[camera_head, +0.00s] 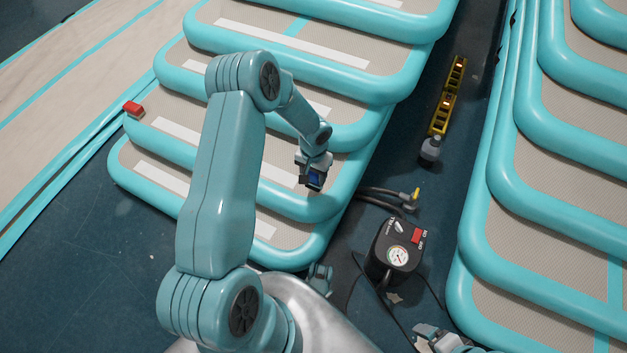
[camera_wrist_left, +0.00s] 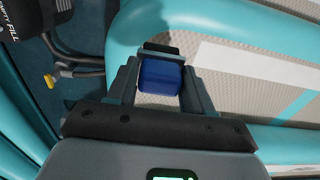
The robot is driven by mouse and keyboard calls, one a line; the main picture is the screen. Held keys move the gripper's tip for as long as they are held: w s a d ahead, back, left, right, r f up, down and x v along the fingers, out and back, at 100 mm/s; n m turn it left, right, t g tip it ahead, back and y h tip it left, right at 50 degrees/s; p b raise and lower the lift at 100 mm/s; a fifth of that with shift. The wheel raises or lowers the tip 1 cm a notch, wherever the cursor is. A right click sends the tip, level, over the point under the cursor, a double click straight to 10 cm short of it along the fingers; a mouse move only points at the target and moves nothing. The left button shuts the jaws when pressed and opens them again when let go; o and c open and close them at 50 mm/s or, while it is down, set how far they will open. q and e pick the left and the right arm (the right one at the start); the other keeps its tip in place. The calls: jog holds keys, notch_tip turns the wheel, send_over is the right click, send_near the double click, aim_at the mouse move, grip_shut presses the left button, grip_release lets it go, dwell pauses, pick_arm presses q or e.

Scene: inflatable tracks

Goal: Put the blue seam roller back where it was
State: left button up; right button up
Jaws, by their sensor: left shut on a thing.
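The blue seam roller (camera_head: 314,180) is in my left gripper (camera_head: 313,172), in front of the lower steps of the teal and beige inflatable. In the left wrist view the blue seam roller (camera_wrist_left: 161,76) shows as a blue block with a dark piece at its far end. It sits between the two fingers of my left gripper (camera_wrist_left: 160,88), which is shut on it. The inflatable's teal tube and beige mesh surface lie behind it. I cannot tell how high it is above them.
A black pump (camera_head: 376,258) with a gauge stands on the dark floor, hoses beside it. A grey bottle (camera_head: 430,151) and a yellow tool (camera_head: 447,98) lie farther up the aisle. A red object (camera_head: 133,109) rests at a step's left corner. Another inflatable (camera_head: 507,200) bounds the right.

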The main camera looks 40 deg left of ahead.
pick_arm(q)
notch_tip(320, 180, down, 3)
jog(key=shift+r+b, duration=0.1)
jog(key=shift+b, duration=0.2)
jog(key=shift+r, duration=0.1)
pick_arm(e)
jog(key=shift+w+d+f, duration=0.1)
jog(key=shift+w+f, duration=0.3)
jog(key=shift+f, duration=0.1)
jog(key=shift+f, duration=0.1)
pick_arm(q)
jog(key=o, duration=1.4)
pick_arm(e)
jog(key=shift+w+f, duration=0.1)
jog(key=shift+w, duration=0.05)
